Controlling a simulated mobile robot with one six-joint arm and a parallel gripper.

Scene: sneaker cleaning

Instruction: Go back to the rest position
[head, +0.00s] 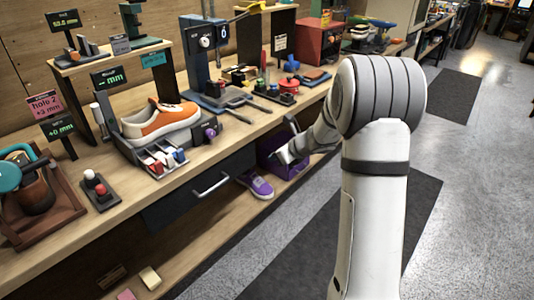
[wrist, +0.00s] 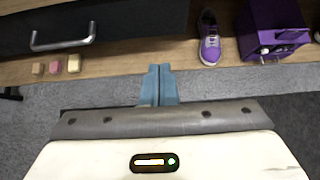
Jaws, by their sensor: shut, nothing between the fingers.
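My gripper shows at the bottom of the wrist view, its two blue fingers (wrist: 158,85) pressed together with nothing between them. It is in the air in front of the bench, over the floor by the lower shelf. In the head view my white arm stands at the right, and my gripper is mostly hidden behind it and hard to make out. An orange and white sneaker (head: 162,121) sits on a stand on the bench top, away from my gripper.
A purple sneaker (head: 256,185) and a purple crate (head: 279,157) are on the lower shelf, ahead of the fingers. A dark drawer with a metal handle (head: 211,186) is under the bench top. Several small blocks (wrist: 55,66) lie on the shelf. The grey floor (head: 470,190) at right is clear.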

